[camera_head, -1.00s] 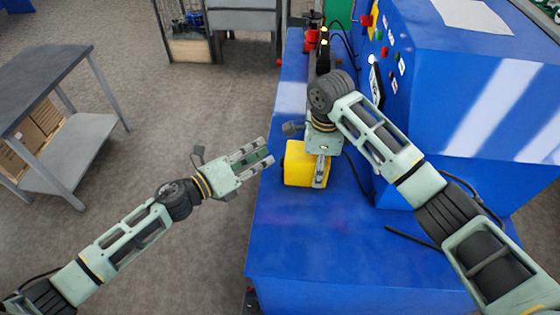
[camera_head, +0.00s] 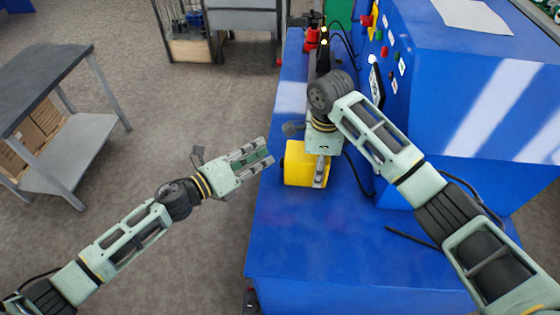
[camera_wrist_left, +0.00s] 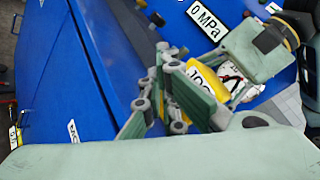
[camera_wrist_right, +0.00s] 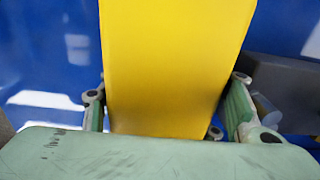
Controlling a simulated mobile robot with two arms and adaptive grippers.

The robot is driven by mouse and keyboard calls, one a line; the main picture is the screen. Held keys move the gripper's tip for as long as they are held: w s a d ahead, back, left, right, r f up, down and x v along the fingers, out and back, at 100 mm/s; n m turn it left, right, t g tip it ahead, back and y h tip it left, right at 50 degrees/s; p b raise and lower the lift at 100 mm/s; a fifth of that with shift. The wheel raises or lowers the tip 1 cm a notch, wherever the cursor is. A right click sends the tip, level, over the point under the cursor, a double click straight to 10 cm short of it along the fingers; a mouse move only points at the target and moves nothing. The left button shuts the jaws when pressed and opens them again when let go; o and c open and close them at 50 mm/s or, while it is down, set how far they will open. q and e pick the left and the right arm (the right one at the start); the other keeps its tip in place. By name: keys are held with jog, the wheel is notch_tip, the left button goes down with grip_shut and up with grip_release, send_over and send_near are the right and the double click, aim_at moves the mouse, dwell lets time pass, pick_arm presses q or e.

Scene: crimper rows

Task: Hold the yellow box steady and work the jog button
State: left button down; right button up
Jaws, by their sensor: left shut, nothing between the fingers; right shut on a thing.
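The yellow box (camera_head: 299,166) is at the left edge of the blue bench. My right gripper (camera_head: 321,176) reaches down over it and is shut on it. The box fills the middle of the right wrist view (camera_wrist_right: 175,60), with a finger at each side. My left gripper (camera_head: 268,153) is shut and empty, just left of the box and apart from it. In the left wrist view its fingers (camera_wrist_left: 165,95) overlap part of the box, which carries a white label (camera_wrist_left: 202,74) that seems to read JOG. I cannot make out the jog button; the fingers may cover it.
The blue machine panel (camera_head: 390,62) with coloured buttons stands behind and right of the box. A dark cable (camera_head: 357,176) runs down near the box. The bench top (camera_head: 320,235) in front is mostly clear. A grey table (camera_head: 45,85) stands far left, with open floor between.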

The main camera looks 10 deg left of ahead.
pick_arm(q)
jog(key=shift+d, duration=0.45)
jog(key=shift+s+d, duration=0.1)
jog(key=shift+d, duration=0.6)
pick_arm(e)
jog(key=shift+a, duration=0.1)
dwell(0.8)
pick_arm(q)
jog(key=shift+a, duration=1.1)
jog(key=shift+a, duration=2.55)
pick_arm(e)
jog(key=o, duration=1.3)
